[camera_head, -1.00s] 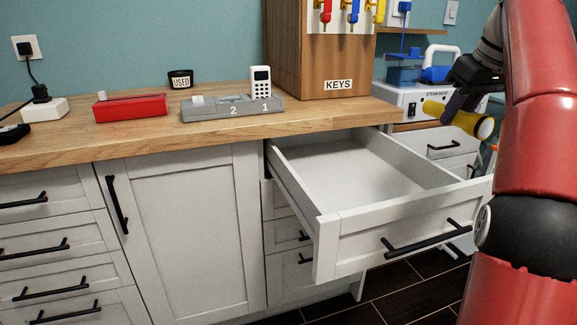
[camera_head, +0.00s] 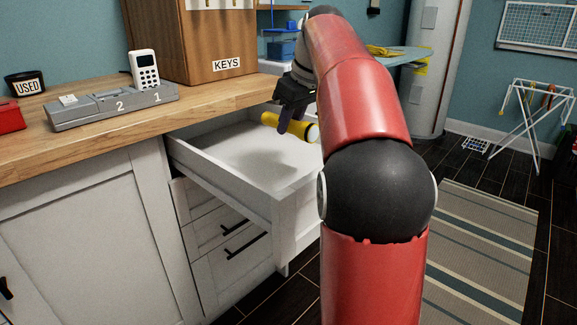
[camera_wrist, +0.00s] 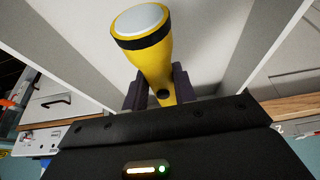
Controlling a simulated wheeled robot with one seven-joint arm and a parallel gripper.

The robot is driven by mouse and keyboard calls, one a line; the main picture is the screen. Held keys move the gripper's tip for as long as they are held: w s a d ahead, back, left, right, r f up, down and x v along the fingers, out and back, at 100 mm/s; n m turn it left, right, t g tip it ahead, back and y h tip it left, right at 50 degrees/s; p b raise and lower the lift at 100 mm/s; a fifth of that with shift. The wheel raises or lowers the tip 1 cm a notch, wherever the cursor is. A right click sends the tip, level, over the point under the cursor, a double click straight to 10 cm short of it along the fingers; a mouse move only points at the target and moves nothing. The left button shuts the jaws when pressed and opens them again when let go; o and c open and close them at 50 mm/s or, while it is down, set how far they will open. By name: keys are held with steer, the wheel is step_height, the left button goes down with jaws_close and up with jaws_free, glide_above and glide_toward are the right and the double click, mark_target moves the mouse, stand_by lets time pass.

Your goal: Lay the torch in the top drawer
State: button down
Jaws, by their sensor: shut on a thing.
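The yellow torch (camera_head: 291,127) with a black band and pale lens is held in my gripper (camera_head: 285,120), above the open top drawer (camera_head: 190,156). In the wrist view the torch (camera_wrist: 155,62) sits between the two dark fingers of my gripper (camera_wrist: 160,90), lens end pointing away from the palm. The white drawer interior (camera_wrist: 205,40) lies behind it. The drawer looks empty where it shows; my arm hides its right part. The torch appears apart from the drawer floor, with a shadow below it.
The wooden counter (camera_head: 100,133) runs along the left, with a grey numbered tray (camera_head: 110,106) and a key cabinet (camera_head: 190,45) on it. Closed drawers (camera_head: 225,240) lie below the open one. A drying rack (camera_head: 535,115) and striped rug (camera_head: 480,250) are at the right.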

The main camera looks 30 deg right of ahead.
mark_target(305, 121)
step_height(305, 121, down, 9)
steer(key=shift+r+b, duration=0.1)
steer(key=shift+b, duration=0.75)
steer(key=shift+f, duration=0.2)
steer(key=c, duration=1.1)
jaws_free()
steer(key=p+v, duration=0.2)
steer(key=v, duration=1)
steer(key=shift+w+r, duration=0.1)
steer(key=shift+r, duration=0.1)
